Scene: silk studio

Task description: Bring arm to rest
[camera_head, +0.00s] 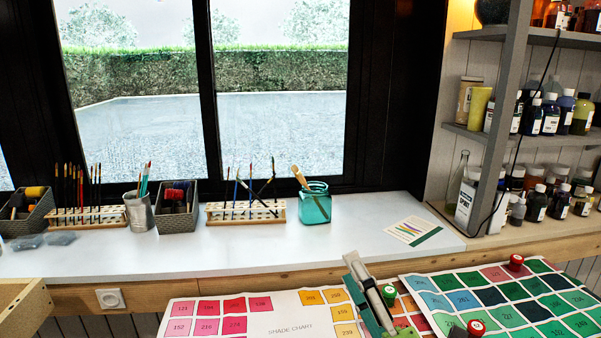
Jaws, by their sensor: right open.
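My left gripper is out of view.
Small capped bottles with a green cap (388,292) and red caps (516,261) stand by the charts. The white sill behind carries brush racks (245,212), a teal jar (315,204) and a card (412,231). Bottle shelves (480,132) stand right.

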